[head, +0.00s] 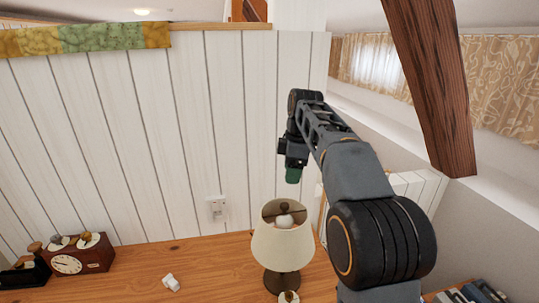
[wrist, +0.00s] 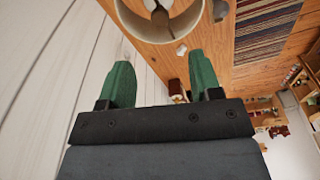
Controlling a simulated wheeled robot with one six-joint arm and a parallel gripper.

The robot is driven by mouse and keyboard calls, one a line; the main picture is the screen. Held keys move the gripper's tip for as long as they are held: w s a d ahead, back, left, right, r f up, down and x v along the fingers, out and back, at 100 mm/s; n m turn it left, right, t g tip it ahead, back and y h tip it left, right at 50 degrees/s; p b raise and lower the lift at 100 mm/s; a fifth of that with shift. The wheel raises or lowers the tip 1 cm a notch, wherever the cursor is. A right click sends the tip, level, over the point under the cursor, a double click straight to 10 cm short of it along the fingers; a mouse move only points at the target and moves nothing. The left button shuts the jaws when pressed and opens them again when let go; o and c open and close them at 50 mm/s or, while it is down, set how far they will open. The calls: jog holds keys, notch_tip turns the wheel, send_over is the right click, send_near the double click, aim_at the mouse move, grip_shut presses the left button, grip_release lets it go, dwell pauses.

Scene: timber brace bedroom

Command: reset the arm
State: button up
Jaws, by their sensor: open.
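My gripper (head: 293,174) hangs at the end of my raised arm, above and just behind the table lamp in the head view. In the wrist view, its two green fingers (wrist: 162,85) are spread apart with nothing between them. The lamp (head: 283,248) has a cream shade and a dark base, and stands on the wooden desk (head: 215,270). Its shade (wrist: 130,22) also shows at the top of the wrist view, apart from the fingers. My arm hides part of the wall and the right end of the desk.
A small white object (head: 171,283) lies left of the lamp. A dark timber brace (head: 430,85) slants down right of my arm. Books (head: 470,293) stand at lower right. The desk between clock and lamp is mostly clear.

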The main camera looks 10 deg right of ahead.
notch_tip(320, 180, down, 8)
jog(key=s+m+t, duration=0.1)
jog(key=s+m, duration=0.2)
jog(key=m, duration=0.7)
jog(key=s+f+m+t, duration=0.1)
jog(key=s+f+m, duration=0.1)
jog(key=s, duration=0.7)
jog(key=s+a+f+m+t+h, duration=0.1)
jog(key=s+f+m, duration=0.2)
jog(key=s, duration=0.6)
jog(key=shift+s+f+t, duration=0.15)
jog(key=shift+f+t, duration=0.25)
jog(key=shift+f, duration=0.35)
